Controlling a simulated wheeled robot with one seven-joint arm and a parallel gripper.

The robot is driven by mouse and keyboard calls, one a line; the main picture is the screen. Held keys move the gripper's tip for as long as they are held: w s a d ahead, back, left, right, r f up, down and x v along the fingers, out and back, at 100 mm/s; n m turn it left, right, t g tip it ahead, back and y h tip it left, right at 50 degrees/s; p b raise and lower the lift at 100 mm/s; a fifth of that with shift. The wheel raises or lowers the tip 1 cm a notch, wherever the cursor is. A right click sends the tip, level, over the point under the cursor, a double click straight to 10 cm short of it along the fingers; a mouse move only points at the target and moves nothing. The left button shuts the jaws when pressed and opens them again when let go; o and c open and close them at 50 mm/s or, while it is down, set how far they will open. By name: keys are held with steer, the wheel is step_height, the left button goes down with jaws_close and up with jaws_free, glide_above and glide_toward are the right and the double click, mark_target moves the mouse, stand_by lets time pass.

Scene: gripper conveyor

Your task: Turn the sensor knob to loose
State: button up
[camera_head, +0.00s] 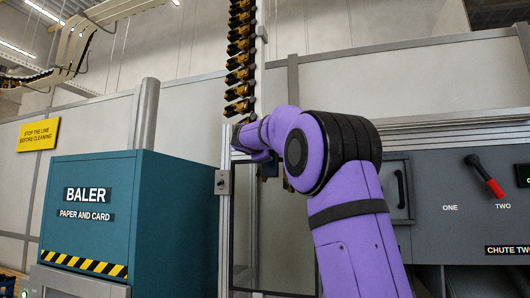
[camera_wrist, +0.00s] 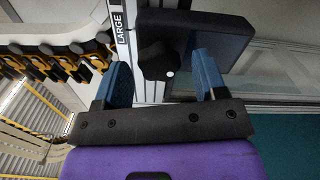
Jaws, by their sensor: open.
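A dark lobed knob (camera_wrist: 158,60) with a white dot at its lower right edge shows in the wrist view, in front of a dark sensor box or plate (camera_wrist: 218,34). My gripper (camera_wrist: 160,74) is open, with one blue finger on the left of the knob and the other on the right. In the head view my purple arm reaches to the metal post and hides the knob and most of the gripper. No "loose" mark is readable.
A white strip lettered LARGE (camera_wrist: 121,24) runs beside the knob. A chain of black and yellow grippers (camera_head: 239,60) hangs above my wrist in the head view.

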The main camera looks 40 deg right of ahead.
steer(key=v, duration=1)
steer(key=shift+f, duration=0.1)
steer(key=s+a+f+m+g+y, duration=0.1)
steer(key=s+a+f+m+y, duration=0.2)
steer(key=s+f, duration=0.8)
steer(key=s+a+f+m+g+y, duration=0.1)
steer(key=s+a+f+m+y, duration=0.2)
steer(key=s+a+f+y, duration=0.4)
steer(key=s+a+f+m+g+y, duration=0.2)
steer(key=s+a+f+y, duration=0.3)
steer(key=s+a+f, duration=0.8)
step_height(320, 180, down, 9)
steer(key=shift+s+f+m, duration=0.1)
steer(key=shift+s+m, duration=0.4)
steer(key=shift+s, duration=0.4)
